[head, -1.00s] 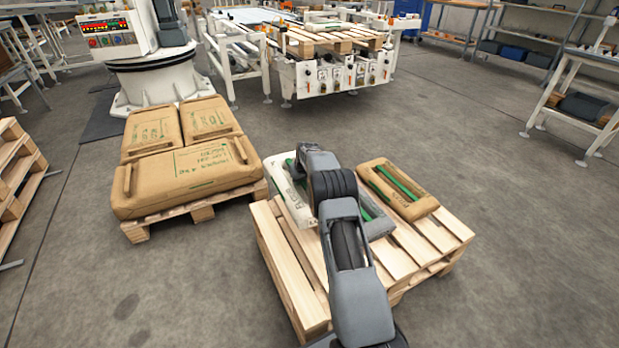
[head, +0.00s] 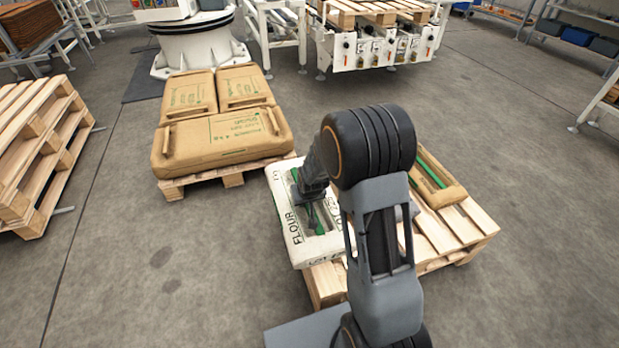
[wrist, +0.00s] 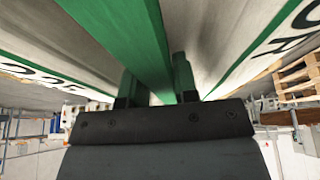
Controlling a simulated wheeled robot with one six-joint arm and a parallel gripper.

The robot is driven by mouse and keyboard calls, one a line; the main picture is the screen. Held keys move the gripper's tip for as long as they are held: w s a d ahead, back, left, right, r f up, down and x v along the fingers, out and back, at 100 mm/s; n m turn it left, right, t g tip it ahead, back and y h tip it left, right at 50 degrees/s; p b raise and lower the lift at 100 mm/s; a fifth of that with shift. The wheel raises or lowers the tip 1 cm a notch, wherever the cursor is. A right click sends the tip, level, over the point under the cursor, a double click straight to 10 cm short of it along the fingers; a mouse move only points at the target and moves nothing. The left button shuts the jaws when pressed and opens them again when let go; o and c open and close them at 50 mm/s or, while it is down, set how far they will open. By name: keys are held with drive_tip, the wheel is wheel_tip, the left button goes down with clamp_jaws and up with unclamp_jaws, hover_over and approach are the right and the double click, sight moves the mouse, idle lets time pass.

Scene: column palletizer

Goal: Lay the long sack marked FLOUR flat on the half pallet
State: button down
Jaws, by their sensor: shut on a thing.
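The long white sack marked FLOUR (head: 291,237) has a green strap handle along its top. My gripper (head: 314,212) is over the sack and shut on this handle. In the wrist view the green handle (wrist: 115,25) runs between my two fingers (wrist: 157,88), and the sack's pale face fills the top. The sack looks roughly level and covers the left part of the half pallet (head: 470,222), sticking out past its left edge. I cannot tell whether it touches the boards. A brown sack (head: 452,192) with a green handle lies on the pallet's right side.
Another pallet (head: 232,180) with several brown sacks (head: 225,138) stands close at the left. Stacked empty pallets (head: 45,150) stand far left. Floor at the right is clear.

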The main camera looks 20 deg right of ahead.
sight(306, 206)
drive_tip(key=s+r+p, duration=0.1)
drive_tip(key=p, duration=0.2)
drive_tip(key=s+a+r+p, duration=0.1)
drive_tip(key=s+r+p, duration=0.1)
drive_tip(key=p, duration=0.2)
drive_tip(key=shift+r, duration=0.25)
drive_tip(key=s+r+p, duration=0.6)
drive_tip(key=p, duration=1.5)
drive_tip(key=shift+s+a+r+p, duration=0.2)
drive_tip(key=shift+s+p, duration=0.1)
drive_tip(key=shift+s, duration=0.05)
